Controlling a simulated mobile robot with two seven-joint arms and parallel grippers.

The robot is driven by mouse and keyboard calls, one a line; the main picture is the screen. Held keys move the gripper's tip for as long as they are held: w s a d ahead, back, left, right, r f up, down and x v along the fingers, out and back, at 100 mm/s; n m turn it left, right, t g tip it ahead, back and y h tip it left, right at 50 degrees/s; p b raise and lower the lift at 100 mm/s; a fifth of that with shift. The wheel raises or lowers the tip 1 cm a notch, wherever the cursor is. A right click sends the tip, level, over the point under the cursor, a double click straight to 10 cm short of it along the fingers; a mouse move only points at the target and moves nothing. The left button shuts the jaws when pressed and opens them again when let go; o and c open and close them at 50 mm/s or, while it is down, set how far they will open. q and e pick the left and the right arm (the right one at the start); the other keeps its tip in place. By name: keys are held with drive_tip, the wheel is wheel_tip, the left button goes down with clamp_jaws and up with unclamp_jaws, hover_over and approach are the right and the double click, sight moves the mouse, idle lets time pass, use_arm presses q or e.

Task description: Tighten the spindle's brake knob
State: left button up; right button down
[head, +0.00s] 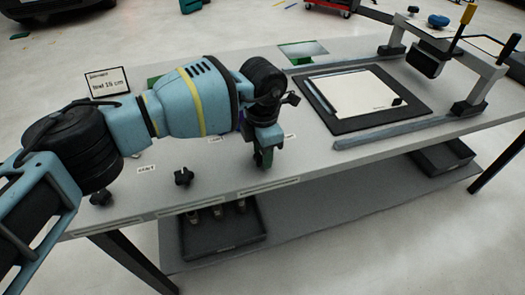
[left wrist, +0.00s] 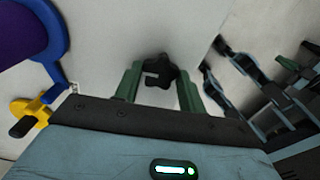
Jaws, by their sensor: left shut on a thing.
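My left gripper (head: 263,158) points down at the table's front edge, to the right of two free-standing knobs. In the left wrist view its green fingers (left wrist: 159,88) are on either side of a black lobed knob (left wrist: 158,71), and it is shut on this knob. In the head view the gripper hides that knob. A purple roll (left wrist: 18,32) with a blue flange (left wrist: 56,42) shows at the left of the wrist view. In the head view my arm hides most of the roll and spindle. My right gripper is not in view.
Black knobs (head: 184,177) and (head: 101,198) stand along the front of the grey table (head: 215,163). A sign (head: 107,82) stands behind my arm. A black mat with a white sheet (head: 358,92) lies between rails under a grey gantry (head: 480,75). Trays sit on the lower shelf (head: 320,225).

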use_arm(q)
drive_tip(key=shift+m, duration=0.7)
drive_tip(key=o, duration=1)
drive_tip(key=shift+r, duration=3.95)
drive_tip(key=shift+f, duration=0.1)
